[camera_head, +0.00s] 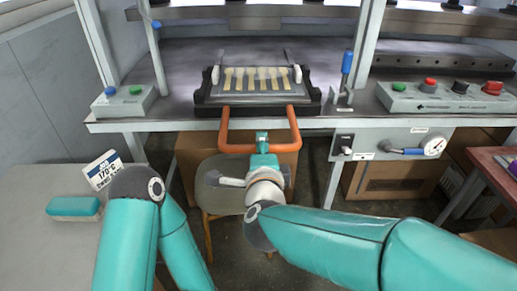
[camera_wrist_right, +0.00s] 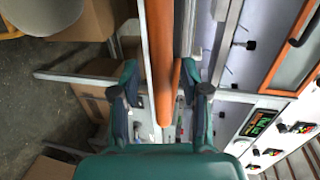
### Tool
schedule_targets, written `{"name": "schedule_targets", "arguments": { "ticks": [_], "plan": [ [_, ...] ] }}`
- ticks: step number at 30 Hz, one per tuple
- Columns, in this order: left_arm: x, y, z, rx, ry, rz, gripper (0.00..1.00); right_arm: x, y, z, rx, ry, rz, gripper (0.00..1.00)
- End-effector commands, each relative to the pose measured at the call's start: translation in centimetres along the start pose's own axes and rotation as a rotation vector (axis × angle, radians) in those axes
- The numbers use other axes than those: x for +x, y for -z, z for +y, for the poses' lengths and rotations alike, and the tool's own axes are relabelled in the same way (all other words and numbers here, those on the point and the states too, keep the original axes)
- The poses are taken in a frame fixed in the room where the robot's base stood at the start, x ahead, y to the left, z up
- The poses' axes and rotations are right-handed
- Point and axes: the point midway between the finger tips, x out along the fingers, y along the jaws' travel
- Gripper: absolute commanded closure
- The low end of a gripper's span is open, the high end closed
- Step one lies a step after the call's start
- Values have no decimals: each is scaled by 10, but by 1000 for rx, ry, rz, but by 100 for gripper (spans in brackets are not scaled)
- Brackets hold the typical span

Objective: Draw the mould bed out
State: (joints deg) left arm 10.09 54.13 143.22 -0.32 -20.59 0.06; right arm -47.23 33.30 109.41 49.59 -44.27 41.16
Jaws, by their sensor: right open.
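The mould bed (camera_head: 213,98) is a dark tray with a grey plate holding several pale wooden spoons. It sits on the press table near its front edge. Its orange U-shaped handle (camera_head: 293,125) sticks out over the edge towards me. My right gripper (camera_head: 262,142) is at the middle of the handle's front bar. In the right wrist view the orange bar (camera_wrist_right: 159,50) runs between the two open fingers of the right gripper (camera_wrist_right: 160,100); contact is unclear. My left arm is folded at the lower left, and its gripper does not show.
The metal press table (camera_head: 185,75) has uprights on both sides. A control box with buttons (camera_head: 440,97) stands right, a smaller one (camera_head: 124,101) left. A blue-handled lever (camera_head: 347,62) is right of the bed. A stool (camera_head: 222,198) and cardboard boxes are below.

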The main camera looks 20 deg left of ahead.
Motion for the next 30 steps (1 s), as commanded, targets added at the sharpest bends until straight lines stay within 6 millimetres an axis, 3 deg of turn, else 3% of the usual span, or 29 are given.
{"name": "schedule_targets", "arguments": {
  "ticks": [13,30],
  "plan": [
    [0,0,0,0,0,0,100,-64,-2,2,-1,-1,-3,55],
    [0,0,0,0,0,0,100,-69,-1,3,-3,-3,-1,55]
  ]
}}
